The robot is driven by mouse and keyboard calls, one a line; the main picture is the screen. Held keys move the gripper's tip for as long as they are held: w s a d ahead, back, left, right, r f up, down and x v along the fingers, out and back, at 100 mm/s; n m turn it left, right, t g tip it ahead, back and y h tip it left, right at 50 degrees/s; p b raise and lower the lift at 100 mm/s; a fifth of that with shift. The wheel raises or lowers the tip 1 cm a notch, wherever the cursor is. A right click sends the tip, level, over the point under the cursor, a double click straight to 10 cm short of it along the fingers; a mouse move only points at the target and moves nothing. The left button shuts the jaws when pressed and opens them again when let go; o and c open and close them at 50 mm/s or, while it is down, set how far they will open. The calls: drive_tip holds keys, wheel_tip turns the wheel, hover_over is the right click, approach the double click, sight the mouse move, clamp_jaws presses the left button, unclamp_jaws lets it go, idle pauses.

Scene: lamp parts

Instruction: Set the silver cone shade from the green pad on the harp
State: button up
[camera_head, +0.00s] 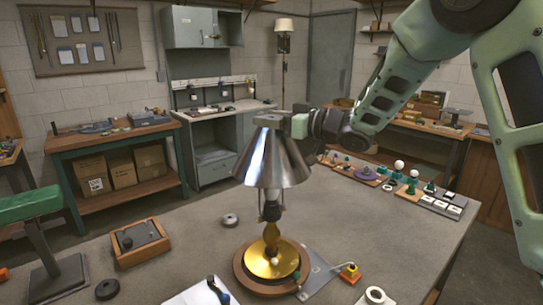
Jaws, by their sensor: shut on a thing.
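The silver cone shade (273,160) is over the lamp in the middle of the table. My gripper (284,122) is shut on the shade's top, coming in from the right. The lamp (271,237) stands upright below, with a gold base on a round wooden board (247,281) and a bulb partly visible under the shade's rim. The shade hides the harp, so I cannot tell whether it touches the harp. A green pad (410,188) or similar green piece is among small parts at the right, too small to tell clearly.
A wooden tray with a grey block (141,240) is at left. A grey ring (230,220) and a dark ring (107,289) lie on the table. A yellow-and-red piece (350,273) is right of the lamp. Small parts line the back right edge. The table's middle right is clear.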

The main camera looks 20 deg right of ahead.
drive_tip(key=shift+f, duration=0.1)
idle(0.3)
drive_tip(key=shift+f+b, duration=1.6)
drive_tip(key=shift+f, duration=0.45)
drive_tip(key=shift+f+b, duration=1)
drive_tip(key=shift+f, duration=0.2)
drive_tip(key=shift+f+b, duration=0.7)
drive_tip(key=shift+f, duration=0.2)
idle(0.7)
drive_tip(key=o, duration=1.6)
